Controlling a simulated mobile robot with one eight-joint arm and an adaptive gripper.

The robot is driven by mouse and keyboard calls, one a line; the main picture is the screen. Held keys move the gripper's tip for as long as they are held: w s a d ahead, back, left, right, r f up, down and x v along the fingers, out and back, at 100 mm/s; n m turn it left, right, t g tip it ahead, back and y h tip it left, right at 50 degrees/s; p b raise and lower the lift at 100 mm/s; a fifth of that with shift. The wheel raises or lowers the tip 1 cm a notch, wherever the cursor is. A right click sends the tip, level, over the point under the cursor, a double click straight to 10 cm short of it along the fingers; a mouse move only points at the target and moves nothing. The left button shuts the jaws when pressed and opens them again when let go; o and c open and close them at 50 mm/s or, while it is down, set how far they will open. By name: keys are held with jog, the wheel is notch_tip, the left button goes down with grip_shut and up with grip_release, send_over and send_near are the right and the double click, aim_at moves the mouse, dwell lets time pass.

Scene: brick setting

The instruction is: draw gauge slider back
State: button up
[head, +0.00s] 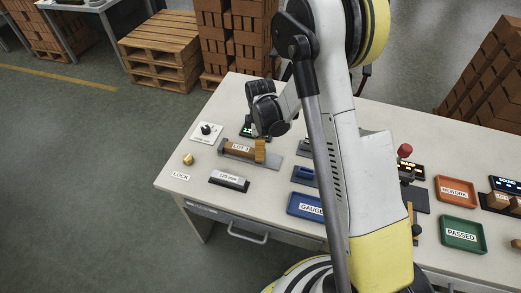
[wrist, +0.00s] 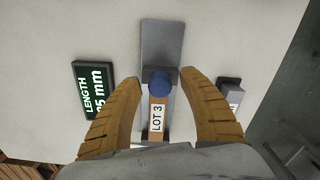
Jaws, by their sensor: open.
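In the wrist view the gauge's grey base plate (wrist: 162,38) runs upward from the middle. Its slider has a dark block with a round blue knob (wrist: 165,82). A reddish-brown brick labelled LOT 3 (wrist: 157,118) lies on the gauge just below the knob; it also shows in the head view (head: 238,149). My gripper (wrist: 161,78) is open, with one ochre finger on each side of the knob and gaps between. In the head view my gripper (head: 260,150) is over the gauge and hides the knob. The LENGTH display (wrist: 93,90) stands left of the gauge, partly hidden by a finger.
A blue GAUGE tray (head: 305,206), orange REWORK tray (head: 457,191) and green PASSED tray (head: 462,235) stand rightward. My arm hides the table's middle.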

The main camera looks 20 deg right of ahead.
grip_shut()
jog(key=shift+s+d+b, duration=0.3)
jog(key=shift+s+d, duration=0.55)
jog(key=shift+d, duration=0.3)
grip_release()
jog(key=shift+d, duration=0.1)
jog(key=shift+r, duration=0.15)
